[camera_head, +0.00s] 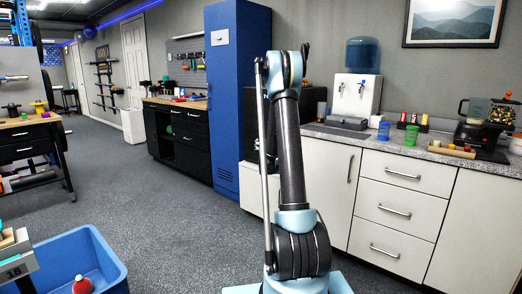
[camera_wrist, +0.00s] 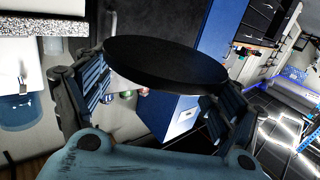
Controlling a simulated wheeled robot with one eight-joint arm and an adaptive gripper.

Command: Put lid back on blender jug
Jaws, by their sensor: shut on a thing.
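My gripper (camera_wrist: 150,95) is shut on a black round disc, the lid (camera_wrist: 165,62), which it holds up in the air between its two fingers. In the head view my arm rises in the middle, and the lid cannot be made out there. A clear jug with a dark handle, seemingly the blender jug (camera_head: 476,107), stands upright on a black base (camera_head: 474,134) at the right end of the counter. It is well to the right of my arm and apart from the lid. The jug's rim is too small to judge.
The grey counter (camera_head: 345,134) carries a water dispenser (camera_head: 357,94), green and blue cups (camera_head: 411,135), small coloured packets and a wooden board of items (camera_head: 455,151). A container of coloured pieces (camera_head: 500,115) is close to the jug. A blue bin (camera_head: 105,263) stands lower left; the floor behind is clear.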

